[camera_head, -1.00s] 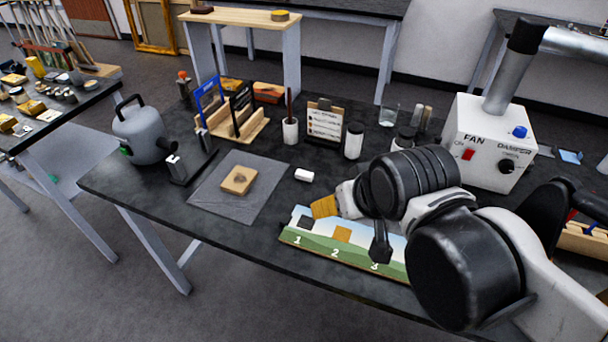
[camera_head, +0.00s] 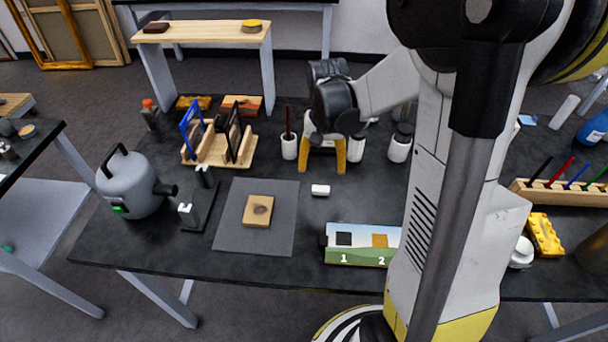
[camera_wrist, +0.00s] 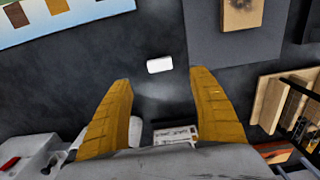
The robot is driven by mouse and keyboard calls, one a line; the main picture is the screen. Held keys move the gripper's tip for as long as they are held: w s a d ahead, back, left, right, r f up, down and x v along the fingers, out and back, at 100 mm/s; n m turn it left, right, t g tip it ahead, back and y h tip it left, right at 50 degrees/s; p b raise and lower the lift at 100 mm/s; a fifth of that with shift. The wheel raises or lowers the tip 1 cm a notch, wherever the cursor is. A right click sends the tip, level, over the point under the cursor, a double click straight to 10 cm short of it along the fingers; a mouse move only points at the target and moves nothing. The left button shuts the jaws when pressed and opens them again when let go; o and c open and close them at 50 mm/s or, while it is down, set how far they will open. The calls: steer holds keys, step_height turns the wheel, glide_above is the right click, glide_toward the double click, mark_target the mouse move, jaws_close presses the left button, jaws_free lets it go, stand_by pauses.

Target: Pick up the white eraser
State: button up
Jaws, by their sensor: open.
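The white eraser (camera_head: 320,190) is a small white block lying on the dark tabletop (camera_head: 290,275), to the right of the grey mat. It also shows in the wrist view (camera_wrist: 159,65), just beyond and between my fingertips. My gripper (camera_head: 322,168) has two yellow-orange fingers and is open and empty. In the head view it hangs behind the eraser, apart from it. In the wrist view my gripper (camera_wrist: 163,78) has its fingers spread wide on either side of the eraser's line. The eraser is fully visible and not touched.
A grey mat (camera_head: 228,235) with a wooden block (camera_head: 258,211) lies left of the eraser. A numbered board (camera_head: 350,257) lies in front, partly behind my arm. A brush cup (camera_head: 289,148), a white jar (camera_head: 399,148) and a wooden rack (camera_head: 215,157) stand behind. Bare tabletop surrounds the eraser.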

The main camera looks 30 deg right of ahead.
mark_target(321, 188)
step_height(321, 188, down, 3)
steer(key=shift+d+f+b, duration=0.1)
steer(key=shift+f+b, duration=0.1)
steer(key=shift+b, duration=0.35)
step_height(321, 188, down, 6)
steer(key=b, duration=0.3)
steer(key=shift+f, duration=0.15)
steer(key=c, duration=1)
